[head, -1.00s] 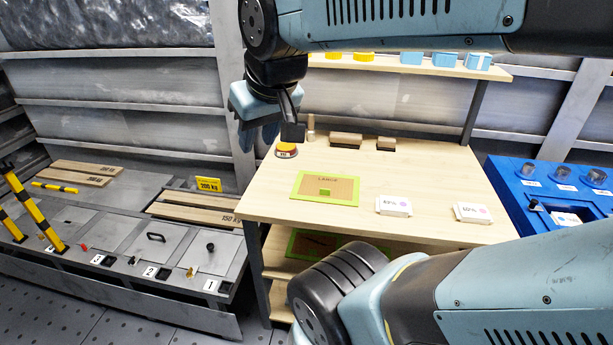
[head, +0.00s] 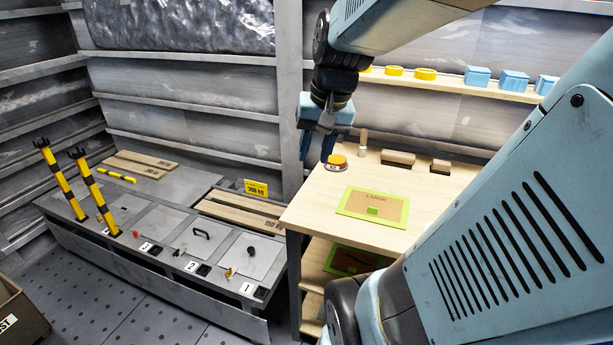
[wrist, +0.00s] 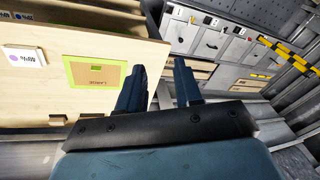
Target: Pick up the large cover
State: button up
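No part is plainly marked as the large cover. A brown panel with a green border, lettered LARGE (head: 373,207), lies flat on the wooden workbench (head: 316,214); it also shows in the wrist view (wrist: 92,73). Grey square plates sit in the low bench at left: one with a black arched handle (head: 196,240), one with a black knob (head: 247,262). My gripper (head: 318,146) hangs fingers-down by the workbench's back left corner, away from the plates. In the wrist view its two fingers (wrist: 160,84) are apart with nothing between them.
Two yellow-black posts (head: 65,182) rise from the low bench (head: 148,262). Wooden planks (head: 237,218) lie behind the plates. Yellow and blue parts sit on a shelf (head: 450,84).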

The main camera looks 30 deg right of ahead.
aim_at(375, 203)
jog(key=w+d+f+m+y, duration=0.25)
jog(key=d+f+m, duration=0.35)
jog(key=d, duration=0.3)
jog(key=w+d+f+m+y, duration=0.2)
jog(key=d+f+m+y, duration=0.2)
jog(key=d+f+m, duration=0.3)
jog(key=s+d+f+m+t, duration=0.2)
jog(key=d+f+m, duration=0.1)
jog(key=d, duration=0.3)
jog(key=s+d+f+m+t+y, duration=0.1)
jog(key=s+d+f+m+t, duration=0.2)
jog(key=d+f, duration=0.2)
jog(key=s+d+f+m+t, duration=0.2)
jog(key=d+f+m, duration=0.2)
jog(key=d, duration=0.3)
jog(key=shift+s+d, duration=0.15)
jog(key=shift+s, duration=0.25)
jog(key=shift+t, duration=0.3)
jog(key=x, duration=1.3)
jog(key=shift+w+f, duration=0.15)
jog(key=shift+w, duration=0.1)
jog(key=shift+c, duration=0.3)
grip_shut()
